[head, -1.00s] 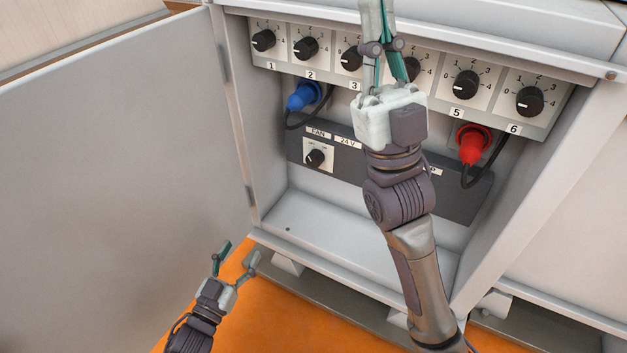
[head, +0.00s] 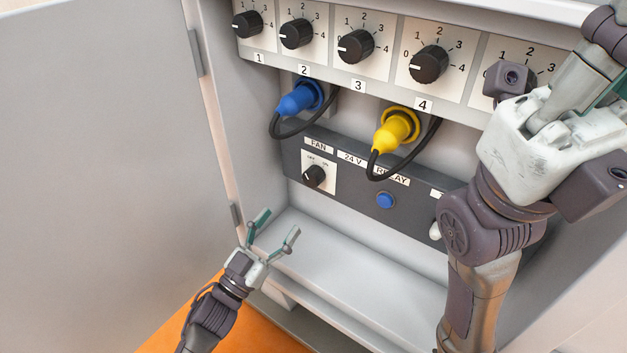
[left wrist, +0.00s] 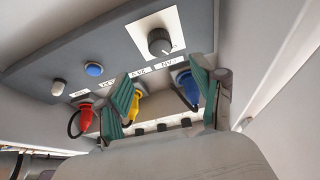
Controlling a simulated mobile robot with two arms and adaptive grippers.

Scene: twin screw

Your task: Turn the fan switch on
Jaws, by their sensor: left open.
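The fan switch (head: 314,176) is a black rotary knob on a white plate under the FAN label, at the left end of the dark panel. Its small OFF and ON marks are above the knob; I cannot clearly tell which one it points to. The knob also shows in the left wrist view (left wrist: 159,41), where the panel looks upside down. My left gripper (head: 276,226) is open and empty, below and left of the switch and apart from it. My right gripper (head: 530,140) is large at the right; its fingertips are not clearly visible.
A row of numbered dials (head: 356,46) runs above. A blue plug (head: 299,99) and a yellow plug (head: 394,132) hang with black cables above the panel. A blue button (head: 386,201) is right of the switch. The open cabinet door (head: 100,180) stands left. The cabinet floor (head: 340,262) is clear.

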